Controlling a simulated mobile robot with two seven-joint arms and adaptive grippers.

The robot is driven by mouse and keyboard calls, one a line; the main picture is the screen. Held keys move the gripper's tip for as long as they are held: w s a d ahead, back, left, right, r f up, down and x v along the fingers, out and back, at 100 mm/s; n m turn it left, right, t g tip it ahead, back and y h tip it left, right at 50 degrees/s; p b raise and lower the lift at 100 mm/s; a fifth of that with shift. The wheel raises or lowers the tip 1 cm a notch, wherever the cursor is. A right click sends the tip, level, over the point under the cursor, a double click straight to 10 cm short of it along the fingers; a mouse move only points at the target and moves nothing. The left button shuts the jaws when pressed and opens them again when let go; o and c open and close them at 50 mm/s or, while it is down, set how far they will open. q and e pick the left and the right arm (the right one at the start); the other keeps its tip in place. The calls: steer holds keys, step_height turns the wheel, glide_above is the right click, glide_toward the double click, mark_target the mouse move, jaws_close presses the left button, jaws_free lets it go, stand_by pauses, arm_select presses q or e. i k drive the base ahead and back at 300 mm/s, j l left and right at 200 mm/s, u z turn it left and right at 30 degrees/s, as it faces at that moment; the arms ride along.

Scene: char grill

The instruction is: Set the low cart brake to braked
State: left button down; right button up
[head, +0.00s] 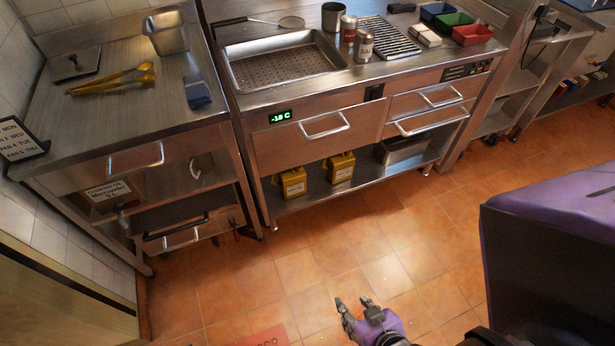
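I cannot make out the low cart brake for certain. A wheeled steel cart (513,103) stands at the upper right, with dark casters (491,139) near the floor; a brake on them is too small to tell. Small red parts (237,234) show low at the right side of the left steel counter; I cannot tell what they are. My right gripper (353,302) is at the bottom centre, over the tiled floor. Its dark fingers are apart and nothing is between them. It is well away from the carts and counters. My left gripper is not in view.
The grill counter (411,76) stands at the back, with yellow containers (341,167) on its lower shelf. The left counter (125,115) holds yellow-handled tongs (112,80). A reddish mat (262,338) lies at the bottom edge. The tiled floor (345,232) before the counters is clear.

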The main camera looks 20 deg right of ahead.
mark_target(236, 233)
steer(key=i+l, duration=0.1)
steer(key=l, duration=0.4)
steer(key=i+l, duration=0.1)
steer(key=l, duration=0.35)
steer(key=i+l, duration=0.1)
steer(key=l, duration=0.4)
steer(key=u, duration=0.05)
